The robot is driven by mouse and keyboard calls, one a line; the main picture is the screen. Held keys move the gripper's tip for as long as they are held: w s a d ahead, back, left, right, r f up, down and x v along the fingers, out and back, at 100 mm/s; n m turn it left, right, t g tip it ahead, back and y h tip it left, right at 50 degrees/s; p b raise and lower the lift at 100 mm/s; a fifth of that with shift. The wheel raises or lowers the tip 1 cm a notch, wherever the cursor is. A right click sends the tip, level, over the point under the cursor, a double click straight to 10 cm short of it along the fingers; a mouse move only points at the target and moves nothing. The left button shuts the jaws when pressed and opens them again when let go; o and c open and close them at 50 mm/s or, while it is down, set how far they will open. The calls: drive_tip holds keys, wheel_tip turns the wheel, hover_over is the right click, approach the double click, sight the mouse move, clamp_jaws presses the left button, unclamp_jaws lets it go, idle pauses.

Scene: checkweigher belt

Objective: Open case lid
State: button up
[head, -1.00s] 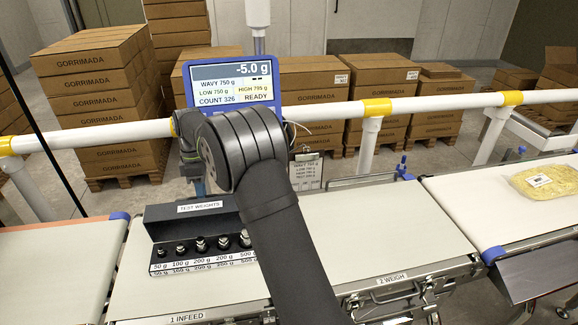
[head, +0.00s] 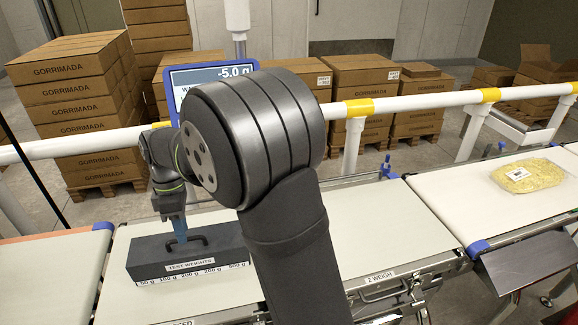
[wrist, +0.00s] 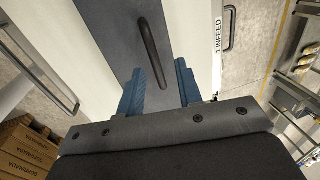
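The dark test-weights case (head: 150,262) sits on the infeed belt, its lid (head: 215,243) down and the weights hidden under it. The "TEST WEIGHTS" label (head: 190,266) is on its front edge, above a strip of gram marks. A black bar handle (head: 197,241) stands on the lid; it also shows in the wrist view (wrist: 150,50). My gripper (head: 180,237) points down over the lid beside the handle. In the wrist view its blue fingers (wrist: 161,80) are apart, with the handle's near end between them in the picture. Contact cannot be told.
The scale display (head: 190,80) stands behind, partly hidden by my arm. A white rail (head: 270,117) runs behind the belts. The weigh belt (head: 385,225) is clear where visible. A bag of yellow food (head: 527,175) lies on the right belt. Stacked cartons (head: 75,90) stand beyond.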

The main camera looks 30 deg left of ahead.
wheel_tip(320, 180, up, 15)
drive_tip(key=w+a, duration=0.2)
drive_tip(key=t+y, duration=0.2)
hover_over(193, 245)
wheel_tip(193, 245, down, 12)
drive_tip(key=shift+f, duration=0.1)
wheel_tip(193, 245, up, 10)
drive_tip(key=w+d+f+m+t+y, duration=0.1)
drive_tip(key=w+d+m, duration=0.7)
drive_tip(key=w+d, duration=0.8)
drive_tip(key=w+f, duration=0.1)
drive_tip(key=w, duration=0.3)
drive_tip(key=shift+d, duration=0.2)
drive_tip(key=shift+s, duration=0.1)
drive_tip(key=s+a+r+n+g+h, duration=0.1)
drive_tip(key=s+a+n, duration=0.5)
drive_tip(key=s+a, duration=0.8)
drive_tip(key=shift+s+r, duration=0.35)
drive_tip(key=shift+s, duration=0.45)
